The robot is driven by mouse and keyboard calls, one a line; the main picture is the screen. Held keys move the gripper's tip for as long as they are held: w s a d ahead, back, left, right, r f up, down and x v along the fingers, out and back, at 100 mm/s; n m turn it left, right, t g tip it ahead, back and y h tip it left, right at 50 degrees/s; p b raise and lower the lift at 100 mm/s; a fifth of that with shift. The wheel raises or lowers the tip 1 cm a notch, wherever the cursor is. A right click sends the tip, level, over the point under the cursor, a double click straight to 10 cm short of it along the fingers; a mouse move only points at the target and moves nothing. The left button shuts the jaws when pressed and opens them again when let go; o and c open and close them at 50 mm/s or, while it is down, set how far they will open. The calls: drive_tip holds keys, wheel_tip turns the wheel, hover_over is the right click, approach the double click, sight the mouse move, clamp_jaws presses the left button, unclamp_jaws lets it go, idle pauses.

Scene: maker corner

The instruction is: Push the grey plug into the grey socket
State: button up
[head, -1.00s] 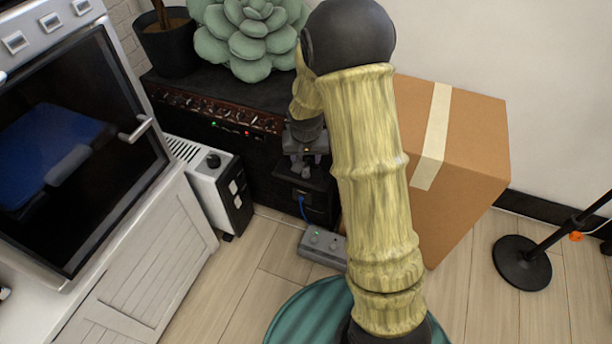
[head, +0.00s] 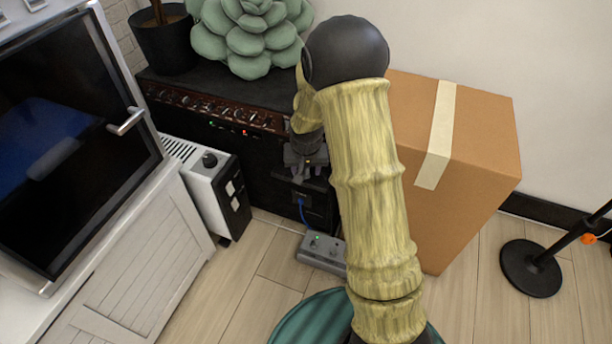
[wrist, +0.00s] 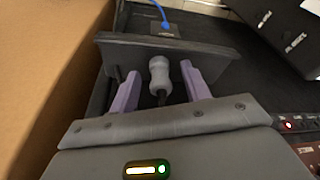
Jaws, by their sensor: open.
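In the wrist view the grey plug (wrist: 159,75) stands between my two purple fingers, its narrow dark end toward my palm. My gripper (wrist: 160,88) is open, with a gap visible between the plug and at least the right finger. Beyond the plug is a dark panel (wrist: 215,62); its far end meets or comes close to it. I cannot make out the grey socket, or tell whether the plug is seated in it. In the head view my gripper (head: 304,172) is in front of the black amplifier (head: 258,165), and the plug is too small to make out.
A cardboard box (head: 450,185) stands close right of my arm. A white heater (head: 205,190) is left of the amplifier. A succulent (head: 248,35) sits on top.

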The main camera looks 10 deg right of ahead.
drive_tip(key=shift+w+f, duration=0.1)
drive_tip(key=shift+f, duration=0.25)
drive_tip(key=shift+r, duration=0.1)
drive_tip(key=c, duration=1)
drive_tip(key=shift+s+a+r+p, duration=0.1)
drive_tip(key=shift+s+r+p, duration=0.1)
drive_tip(key=shift+r+p, duration=0.6)
drive_tip(key=p+v, duration=0.2)
drive_tip(key=v, duration=0.1)
drive_tip(key=w+p+v, duration=0.1)
drive_tip(key=p+v, duration=0.1)
drive_tip(key=v, duration=0.1)
drive_tip(key=shift+w+r+p, duration=0.15)
drive_tip(key=shift+w+p, duration=0.05)
drive_tip(key=shift+p, duration=0.1)
drive_tip(key=s+a+p, duration=0.1)
drive_tip(key=s+a, duration=0.2)
drive_tip(key=s, duration=0.2)
drive_tip(key=s+a+p, duration=0.2)
drive_tip(key=s+a, duration=0.2)
drive_tip(key=s, duration=0.1)
drive_tip(key=s+a+p, duration=0.2)
drive_tip(key=s+a, duration=0.2)
drive_tip(key=s, duration=0.1)
drive_tip(key=shift+s+f, duration=0.3)
drive_tip(key=shift+f, duration=0.05)
drive_tip(key=shift+w, duration=0.1)
